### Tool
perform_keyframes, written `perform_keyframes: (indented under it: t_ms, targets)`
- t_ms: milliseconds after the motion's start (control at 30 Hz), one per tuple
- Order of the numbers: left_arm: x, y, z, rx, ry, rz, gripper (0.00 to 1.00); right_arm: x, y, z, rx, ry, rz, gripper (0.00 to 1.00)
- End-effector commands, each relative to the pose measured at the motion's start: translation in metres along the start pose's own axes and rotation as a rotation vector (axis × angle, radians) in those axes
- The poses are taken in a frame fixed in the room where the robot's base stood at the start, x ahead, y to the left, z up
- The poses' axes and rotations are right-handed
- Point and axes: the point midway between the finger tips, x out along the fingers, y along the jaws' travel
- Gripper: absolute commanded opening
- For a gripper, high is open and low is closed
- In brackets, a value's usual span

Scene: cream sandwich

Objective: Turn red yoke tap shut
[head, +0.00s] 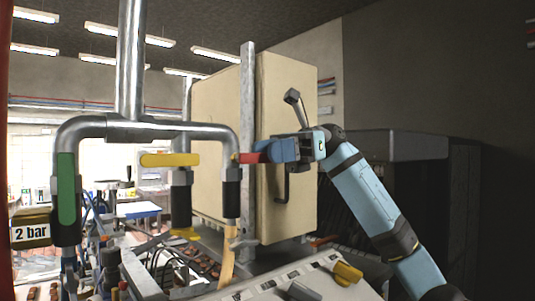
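The steel pipe yoke (155,130) carries several taps. The red tap handle (249,158) lies roughly level at the top of the right-hand branch, above a dark valve body (231,195). My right gripper (264,152) is at the right end of the red handle, with its blue fingers overlapping that end. The gap between the fingers does not show, so I cannot tell whether they are closed on it. My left gripper is not in view.
A grey post (248,110) and cream cabinet (285,100) stand close behind the red tap. A yellow knob (346,274) sits below.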

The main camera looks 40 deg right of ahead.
Motion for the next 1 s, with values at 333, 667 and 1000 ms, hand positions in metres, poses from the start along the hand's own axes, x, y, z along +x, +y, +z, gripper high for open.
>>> perform_keyframes:
  t_ms: [333,667,1000]
  targets:
    - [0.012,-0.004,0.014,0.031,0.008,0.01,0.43,-0.075,0.0,-0.002,-0.001,-0.003,-0.003,0.33]
    - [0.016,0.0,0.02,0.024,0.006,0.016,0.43,-0.124,0.0,-0.001,-0.001,-0.002,0.0,0.33]
    - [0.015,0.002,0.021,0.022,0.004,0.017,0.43,-0.129,0.001,0.0,-0.001,-0.001,0.0,0.33]
